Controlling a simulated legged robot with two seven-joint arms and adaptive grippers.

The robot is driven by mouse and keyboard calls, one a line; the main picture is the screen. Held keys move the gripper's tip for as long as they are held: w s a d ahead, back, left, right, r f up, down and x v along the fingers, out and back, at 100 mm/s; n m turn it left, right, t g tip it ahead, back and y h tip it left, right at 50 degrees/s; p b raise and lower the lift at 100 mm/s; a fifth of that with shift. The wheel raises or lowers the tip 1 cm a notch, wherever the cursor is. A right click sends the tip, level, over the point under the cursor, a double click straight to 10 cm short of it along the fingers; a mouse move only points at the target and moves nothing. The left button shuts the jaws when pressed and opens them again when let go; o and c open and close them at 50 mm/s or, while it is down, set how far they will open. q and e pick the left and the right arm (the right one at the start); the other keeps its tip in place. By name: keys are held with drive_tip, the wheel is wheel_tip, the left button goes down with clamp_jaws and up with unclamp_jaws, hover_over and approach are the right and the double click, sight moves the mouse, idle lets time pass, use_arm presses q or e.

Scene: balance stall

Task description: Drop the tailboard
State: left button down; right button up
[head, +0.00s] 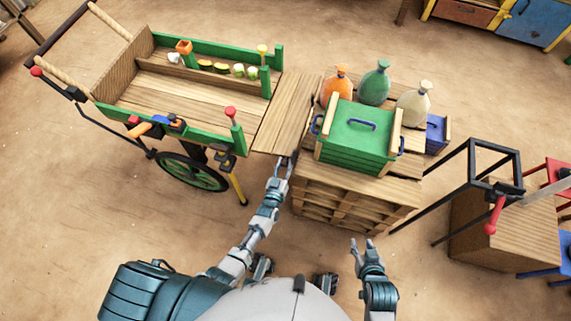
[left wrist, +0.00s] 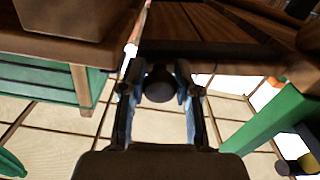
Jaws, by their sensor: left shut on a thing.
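The wooden tailboard (head: 287,112) is at the right end of the green-sided cart (head: 205,132). It lies folded out, roughly in line with the cart's plank bed, and reaches to the pallet stack. My left gripper (head: 285,163) is at the tailboard's near edge. In the left wrist view its fingers are shut around a dark round knob (left wrist: 158,84) just below the board's dark edge (left wrist: 215,50). How the knob joins the board is hidden. My right gripper (head: 362,252) is open and empty, in front of the pallet stack.
The pallet stack (head: 350,203) carries a green lidded crate (head: 345,150) and several sacks, close to the tailboard's right. A red-knobbed post (head: 236,135) and a yellow leg (head: 238,188) stand near my left arm. A black frame (head: 470,165) is at right. Open floor lies in front.

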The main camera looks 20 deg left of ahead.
use_arm(q)
drive_tip(key=c, duration=1)
unclamp_jaws()
drive_tip(key=shift+o, duration=1)
drive_tip(key=shift+a, duration=0.1)
use_arm(e)
drive_tip(key=shift+a, duration=0.15)
use_arm(q)
drive_tip(key=s, duration=1.2)
drive_tip(key=shift+a, duration=0.2)
